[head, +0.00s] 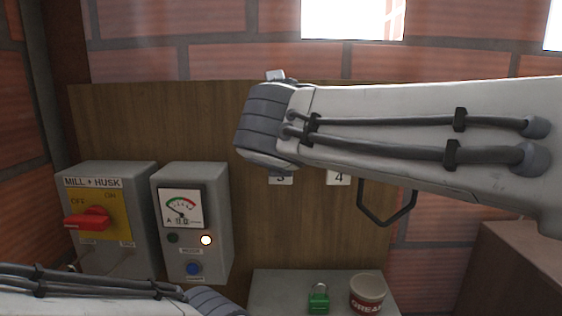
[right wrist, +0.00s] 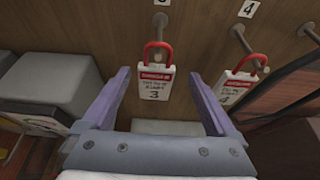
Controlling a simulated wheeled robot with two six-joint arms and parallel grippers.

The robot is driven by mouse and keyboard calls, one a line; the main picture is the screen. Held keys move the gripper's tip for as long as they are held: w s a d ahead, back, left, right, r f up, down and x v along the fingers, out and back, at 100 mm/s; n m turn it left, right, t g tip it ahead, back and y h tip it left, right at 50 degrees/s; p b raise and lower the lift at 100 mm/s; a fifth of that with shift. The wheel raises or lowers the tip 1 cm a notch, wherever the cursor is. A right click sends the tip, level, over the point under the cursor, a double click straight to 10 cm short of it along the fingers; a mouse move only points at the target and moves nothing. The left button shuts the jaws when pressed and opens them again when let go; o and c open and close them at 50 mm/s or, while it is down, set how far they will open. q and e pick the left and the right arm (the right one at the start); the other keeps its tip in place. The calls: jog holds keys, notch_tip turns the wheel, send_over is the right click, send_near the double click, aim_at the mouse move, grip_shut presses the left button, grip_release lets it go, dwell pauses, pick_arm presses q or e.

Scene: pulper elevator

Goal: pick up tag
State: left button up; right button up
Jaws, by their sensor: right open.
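A white and red tag marked 3 (right wrist: 155,84) hangs by a red loop from a peg on the wooden board in the right wrist view. My right gripper (right wrist: 158,74) is open, with one purple finger on each side of this tag; I cannot tell whether either touches it. A second similar tag (right wrist: 238,86) hangs from the peg to the right, outside the right finger. In the head view my right arm covers the tags, and only number plates 3 (head: 281,178) and 4 (head: 339,178) show below it. My left arm crosses the lower left; its gripper is out of frame.
A MILL + HUSK switch box (head: 108,220) with a red handle and a grey meter box (head: 192,225) stand at left. A green padlock (head: 319,300) and a grease tub (head: 367,293) stand on a grey surface (head: 285,288). A dark frame (head: 386,222) projects at right.

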jog(key=p+x, duration=0.1)
jog(key=x, duration=0.4)
jog(key=shift+w+a+f+p, duration=0.2)
jog(key=shift+w+p, duration=0.1)
jog(key=shift+p, duration=0.05)
jog(key=shift+c, duration=0.3)
jog(key=c, duration=1.4)
jog(key=shift+r, duration=0.2)
